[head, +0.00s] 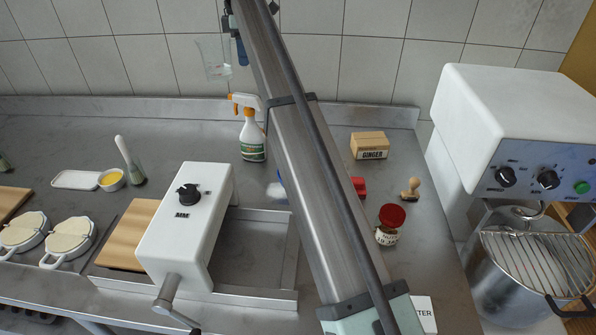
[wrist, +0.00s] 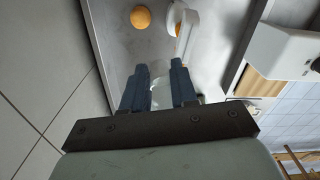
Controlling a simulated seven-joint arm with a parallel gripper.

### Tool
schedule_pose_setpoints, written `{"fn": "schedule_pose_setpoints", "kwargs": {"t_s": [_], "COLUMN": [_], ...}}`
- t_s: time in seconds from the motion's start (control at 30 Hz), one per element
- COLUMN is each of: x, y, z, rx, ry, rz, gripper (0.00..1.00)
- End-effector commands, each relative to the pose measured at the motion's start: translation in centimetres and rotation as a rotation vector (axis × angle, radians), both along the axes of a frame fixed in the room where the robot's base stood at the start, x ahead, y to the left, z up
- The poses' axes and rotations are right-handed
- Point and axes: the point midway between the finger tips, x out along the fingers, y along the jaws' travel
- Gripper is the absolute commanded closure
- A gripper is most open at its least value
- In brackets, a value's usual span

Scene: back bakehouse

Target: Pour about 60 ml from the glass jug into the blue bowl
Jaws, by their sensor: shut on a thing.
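The clear glass jug (head: 214,60) is held up in the air at the top of the head view, in front of the tiled wall. It looks close to upright, with a slight lean. My gripper (head: 240,48) is shut on it at its right side. In the wrist view a clear piece of the jug (wrist: 160,94) shows between the two dark fingers of my gripper (wrist: 158,88). I cannot tell the liquid level. The blue bowl is not clearly seen; a sliver of blue and a whitish thing (head: 275,190) show at my arm's left edge, mostly hidden.
A spray bottle (head: 252,135) stands on the steel counter near the jug. A white machine (head: 190,225) stands front left, a mixer (head: 520,125) right. A ginger box (head: 369,146), a stamp (head: 410,188) and a red-lidded jar (head: 388,227) stand right of my arm.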

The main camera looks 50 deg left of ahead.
Motion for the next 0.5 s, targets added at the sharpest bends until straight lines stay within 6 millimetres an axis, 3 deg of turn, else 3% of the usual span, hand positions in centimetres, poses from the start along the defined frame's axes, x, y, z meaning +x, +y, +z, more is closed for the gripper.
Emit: {"fn": "schedule_pose_setpoints", "kwargs": {"t_s": [0.2, 0.5], "x": [4.4, 9.0], "y": [-3.2, -6.8], "z": [-0.9, -1.8], "rx": [0.000, 0.000], "ry": [0.000, 0.000], "rz": [0.179, 0.395], "gripper": [1.00, 1.00]}}
